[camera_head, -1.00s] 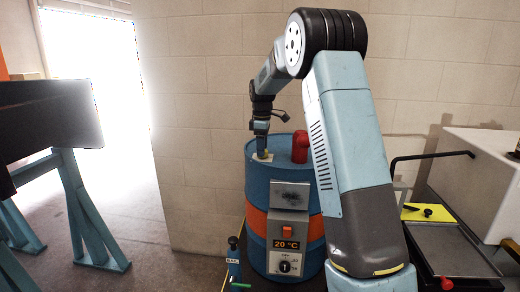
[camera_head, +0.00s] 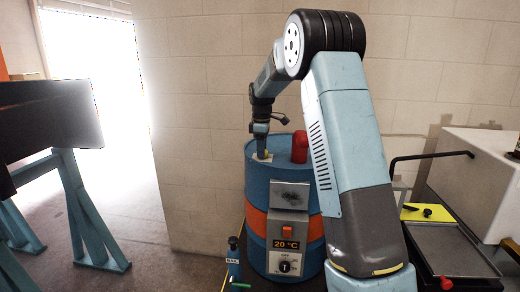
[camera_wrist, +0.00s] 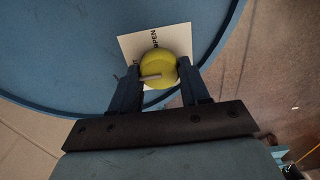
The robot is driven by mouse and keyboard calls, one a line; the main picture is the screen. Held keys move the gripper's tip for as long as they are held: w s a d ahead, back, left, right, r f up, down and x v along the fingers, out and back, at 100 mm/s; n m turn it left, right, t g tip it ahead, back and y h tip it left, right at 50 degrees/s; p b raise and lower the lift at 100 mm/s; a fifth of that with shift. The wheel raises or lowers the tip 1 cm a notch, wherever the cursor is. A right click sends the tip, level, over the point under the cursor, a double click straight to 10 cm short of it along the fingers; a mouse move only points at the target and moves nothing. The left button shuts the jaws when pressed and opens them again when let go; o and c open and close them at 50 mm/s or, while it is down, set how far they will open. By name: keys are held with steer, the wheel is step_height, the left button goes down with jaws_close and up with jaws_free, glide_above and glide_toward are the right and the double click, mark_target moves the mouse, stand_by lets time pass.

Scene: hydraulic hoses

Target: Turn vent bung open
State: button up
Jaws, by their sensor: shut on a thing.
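The vent bung is a yellow round cap (camera_wrist: 158,67) on the blue drum's top (camera_wrist: 60,45), with a pale raised bar on its face. A white label (camera_wrist: 133,45) with black lettering, partly hidden, lies under it. My gripper (camera_wrist: 160,77) is shut on the bung, one dark finger on each side of it, in the wrist view. In the head view my gripper (camera_head: 261,153) points straight down onto the drum top, and the bung is mostly hidden between the fingers. The blue drum (camera_head: 258,190) stands upright with an orange band.
A red fitting (camera_head: 300,147) stands on the drum top just right of my gripper. A grey control box (camera_head: 288,245) reading 20 °C is on the drum's front. A small post with a green handle (camera_head: 234,262) stands at its left. A bench with a tray (camera_head: 452,247) is at right.

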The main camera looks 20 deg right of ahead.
steer(key=shift+w+r, duration=0.1)
steer(key=shift+w, duration=0.05)
steer(key=shift+w+m, duration=0.1)
steer(key=shift+m, duration=0.4)
steer(key=shift+r+m, duration=0.1)
steer(key=shift+m, duration=0.9)
steer(key=m, duration=0.5)
steer(key=shift+d+m, duration=0.15)
steer(key=shift+m, duration=0.15)
steer(key=m, duration=0.5)
steer(key=shift+m, duration=2.2)
steer(key=shift+f, duration=0.2)
